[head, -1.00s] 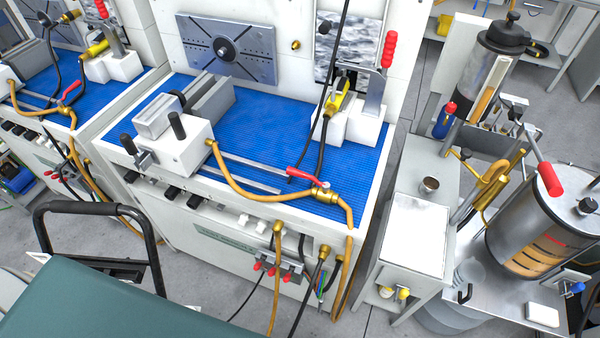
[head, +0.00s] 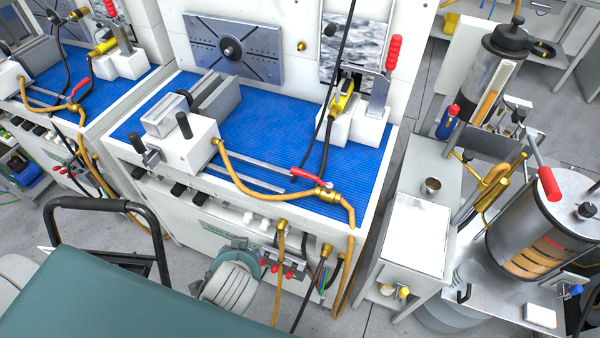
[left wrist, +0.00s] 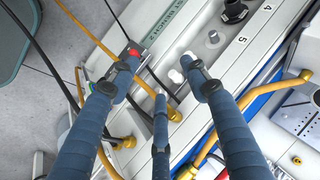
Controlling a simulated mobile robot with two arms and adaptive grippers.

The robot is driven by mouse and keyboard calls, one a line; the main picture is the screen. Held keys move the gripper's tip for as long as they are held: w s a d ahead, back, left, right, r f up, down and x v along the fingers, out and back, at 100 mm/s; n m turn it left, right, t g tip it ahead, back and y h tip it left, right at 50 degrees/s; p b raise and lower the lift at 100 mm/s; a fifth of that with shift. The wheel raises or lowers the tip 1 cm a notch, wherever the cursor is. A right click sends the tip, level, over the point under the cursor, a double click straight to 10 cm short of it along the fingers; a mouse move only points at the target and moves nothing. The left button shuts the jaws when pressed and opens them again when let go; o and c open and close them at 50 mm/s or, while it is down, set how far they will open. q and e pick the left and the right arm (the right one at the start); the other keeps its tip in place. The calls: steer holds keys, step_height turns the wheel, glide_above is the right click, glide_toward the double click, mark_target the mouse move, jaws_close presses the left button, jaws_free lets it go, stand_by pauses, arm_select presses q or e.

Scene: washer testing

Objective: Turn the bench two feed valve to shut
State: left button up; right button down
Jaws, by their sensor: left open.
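A separate red lever (head: 308,175) with a brass fitting lies at the worktop's front edge. My right gripper is not in view.
Yellow and black hoses (head: 280,262) hang down the bench front close to the manifold. A black tubular handle (head: 105,205) stands at left. A grey side cabinet (head: 418,235) and a metal cylinder (head: 545,225) stand at right.

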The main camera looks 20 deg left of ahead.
arm_select(q)
steer(key=w+a+r+m+t+y, duration=0.1)
steer(key=w+r+t+y, duration=0.1)
steer(key=w+r, duration=0.1)
steer(key=m+t, duration=0.8)
steer(key=m, duration=0.3)
glide_toward(300, 174)
steer(key=x, duration=0.7)
steer(key=f+p+x, duration=0.1)
steer(key=x, duration=0.3)
steer(key=shift+f, duration=0.15)
jaws_close()
